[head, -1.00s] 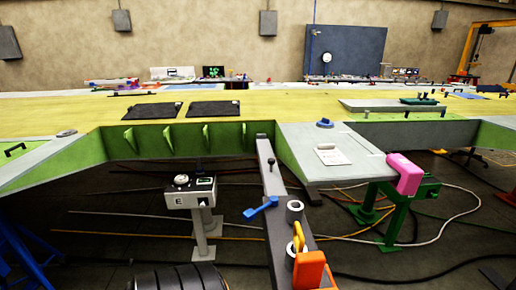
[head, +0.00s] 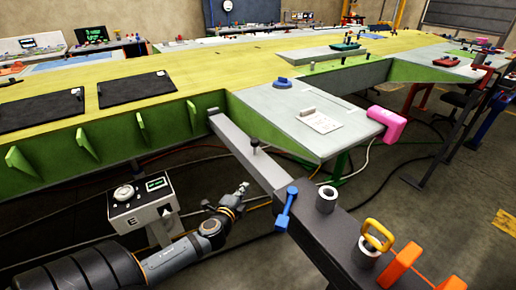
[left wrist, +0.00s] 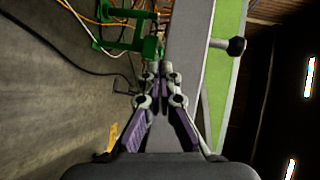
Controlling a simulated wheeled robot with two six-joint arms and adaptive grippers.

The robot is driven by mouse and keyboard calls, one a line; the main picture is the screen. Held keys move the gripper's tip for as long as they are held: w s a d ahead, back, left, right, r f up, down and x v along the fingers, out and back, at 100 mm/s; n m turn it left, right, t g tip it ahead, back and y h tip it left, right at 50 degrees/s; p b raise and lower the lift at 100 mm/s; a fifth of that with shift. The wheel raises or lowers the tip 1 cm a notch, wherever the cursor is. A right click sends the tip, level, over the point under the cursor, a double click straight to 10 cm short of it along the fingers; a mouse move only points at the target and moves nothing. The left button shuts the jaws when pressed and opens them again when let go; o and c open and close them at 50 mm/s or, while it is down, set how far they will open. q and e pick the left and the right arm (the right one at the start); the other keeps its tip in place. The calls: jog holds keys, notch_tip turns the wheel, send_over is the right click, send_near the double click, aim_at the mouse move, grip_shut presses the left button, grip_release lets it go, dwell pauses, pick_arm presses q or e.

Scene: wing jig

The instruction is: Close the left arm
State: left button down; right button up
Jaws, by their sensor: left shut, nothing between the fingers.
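Contact with the beam is unclear. My right gripper is not in view.
The yellow-topped wing panel (head: 180,68) fills the back. A grey plate with a pink block (head: 378,124) juts out right of the beam. A white instrument box (head: 143,203) stands left of my gripper. A yellow ring (head: 377,235) and orange bracket (head: 402,268) sit on the beam's near end.

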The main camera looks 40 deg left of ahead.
pick_arm(q)
jog(key=d+r+m+t+h, duration=0.1)
jog(key=d+r+m+t, duration=0.3)
jog(key=r, duration=0.7)
jog(key=n+g+p, duration=0.1)
jog(key=n+p, duration=0.1)
jog(key=p, duration=0.1)
send_over(260, 162)
jog(key=d, duration=0.4)
jog(key=shift+s+a+r, duration=0.2)
jog(key=shift+s+a, duration=0.05)
jog(key=shift+s, duration=0.1)
jog(key=a, duration=0.3)
jog(key=shift+w+a+f, duration=0.15)
jog(key=shift+w+f, duration=0.1)
jog(key=shift+f, duration=0.05)
jog(key=shift+a, duration=0.4)
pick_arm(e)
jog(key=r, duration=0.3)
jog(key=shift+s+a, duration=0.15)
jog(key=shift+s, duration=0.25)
pick_arm(q)
jog(key=shift+d, duration=0.1)
